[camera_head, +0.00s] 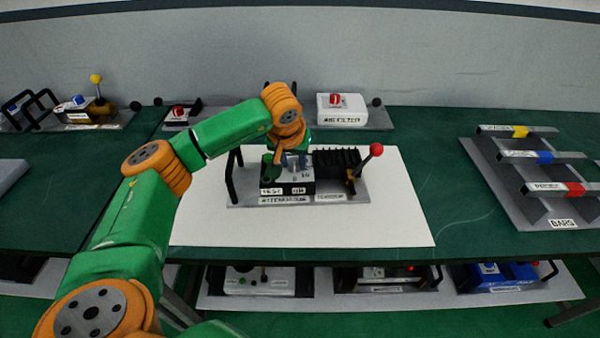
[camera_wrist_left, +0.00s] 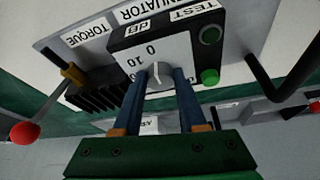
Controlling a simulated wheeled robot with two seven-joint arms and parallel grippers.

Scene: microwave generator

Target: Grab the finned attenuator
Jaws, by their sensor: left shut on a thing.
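The finned attenuator stands on a grey plate (camera_head: 240,198) on the white mat. It has a dark box with a pale front face (camera_wrist_left: 206,75) carrying a dial marked dB, a green button (camera_wrist_left: 210,77) and black fins (camera_head: 336,160). The fins also show in the wrist view (camera_wrist_left: 100,97). My left gripper (camera_wrist_left: 161,80) is shut on the dial's grey knob (camera_wrist_left: 158,70), its two blue fingers on either side. In the head view my left gripper (camera_head: 292,164) is above the box and hides part of it. My right gripper is not in view.
A red-ball lever (camera_head: 376,150) stands at the plate's right end, and a black handle (camera_head: 232,176) at its left. The white mat (camera_head: 385,215) is clear in front. A rack of bars (camera_head: 530,180) stands right; an air filter (camera_head: 342,108) stands behind.

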